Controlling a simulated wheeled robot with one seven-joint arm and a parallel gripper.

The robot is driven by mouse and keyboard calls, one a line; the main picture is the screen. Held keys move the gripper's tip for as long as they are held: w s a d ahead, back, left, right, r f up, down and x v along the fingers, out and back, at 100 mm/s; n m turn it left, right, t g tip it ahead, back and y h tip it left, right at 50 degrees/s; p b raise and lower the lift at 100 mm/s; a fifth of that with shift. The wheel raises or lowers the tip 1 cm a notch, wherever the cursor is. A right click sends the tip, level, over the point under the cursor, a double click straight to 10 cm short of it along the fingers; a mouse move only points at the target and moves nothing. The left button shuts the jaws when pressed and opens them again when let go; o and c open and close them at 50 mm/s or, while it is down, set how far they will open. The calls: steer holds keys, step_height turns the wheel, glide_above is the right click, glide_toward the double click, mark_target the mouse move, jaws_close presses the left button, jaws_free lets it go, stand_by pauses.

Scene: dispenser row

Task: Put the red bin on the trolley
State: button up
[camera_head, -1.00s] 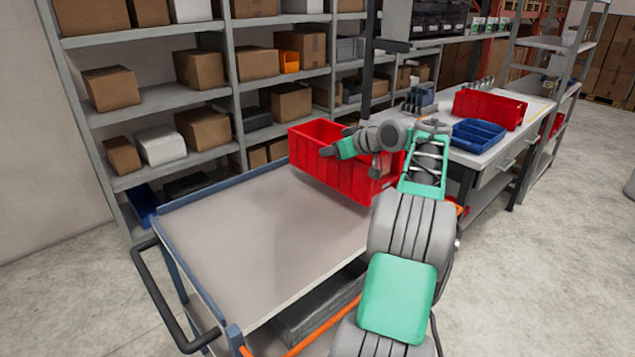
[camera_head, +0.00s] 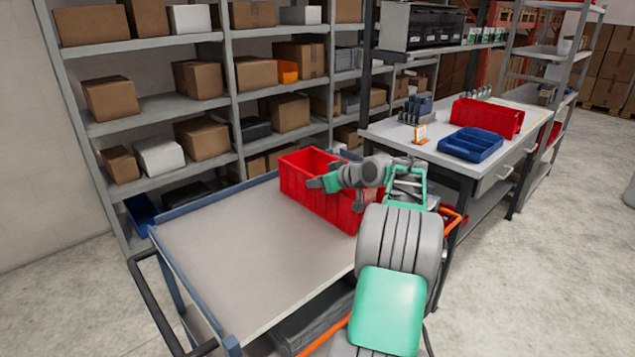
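The red bin (camera_head: 312,200) is upright over the far right part of the trolley top (camera_head: 245,250). It looks very low, at or just above the surface; I cannot tell whether its base touches. My gripper (camera_head: 322,184) is at the bin's upper side nearest my arm and appears shut on its wall. The fingertips are small and partly hidden, and my wrist and forearm cover the bin's right end. The trolley has a grey top with a blue rim and a dark handle at the left.
A workbench (camera_head: 398,131) at the right holds another red bin (camera_head: 488,117), a blue tray (camera_head: 470,144) and a small orange-and-white card (camera_head: 421,134). Shelving with cardboard boxes (camera_head: 205,138) stands behind the trolley. The trolley's left and near top is bare.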

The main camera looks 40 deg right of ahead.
steer(key=shift+o, duration=1.1)
steer(key=shift+r, duration=0.3)
steer(key=v, duration=1.2)
steer(key=shift+f, duration=0.15)
